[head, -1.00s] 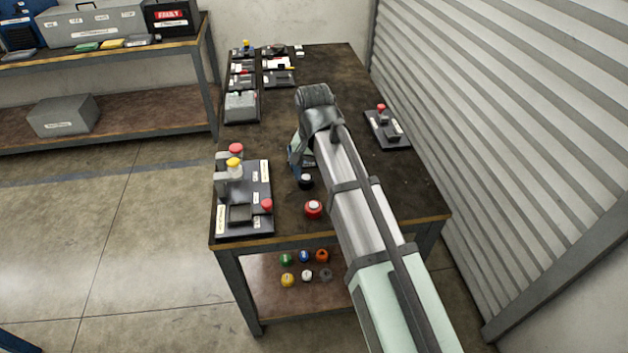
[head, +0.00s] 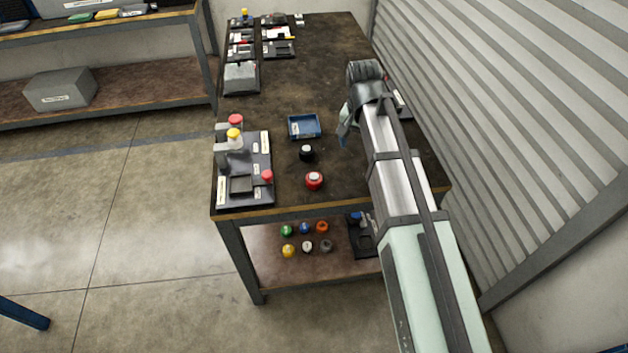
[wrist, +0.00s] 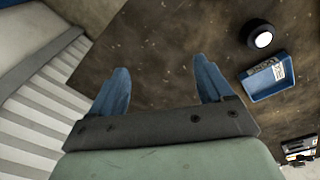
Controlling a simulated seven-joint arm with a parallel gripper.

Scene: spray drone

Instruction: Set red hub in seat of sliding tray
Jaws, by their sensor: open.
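The red hub (head: 314,181), with a pale top, stands upright on the table near its front edge. A small blue tray (head: 304,126) with a label lies farther back; it also shows in the wrist view (wrist: 267,82). I cannot tell whether this is the sliding tray. My gripper (head: 344,126) is above the table, right of the blue tray and apart from the red hub. In the wrist view its two blue fingers (wrist: 162,70) are spread, with only bare tabletop between them. The red hub is not in the wrist view.
A black hub (head: 307,153) stands between the blue tray and red hub. A dark panel (head: 258,150) with red and yellow knobs and a square frame lies at left. Several small fixtures sit at the back left. A ribbed wall (head: 500,110) rises at right.

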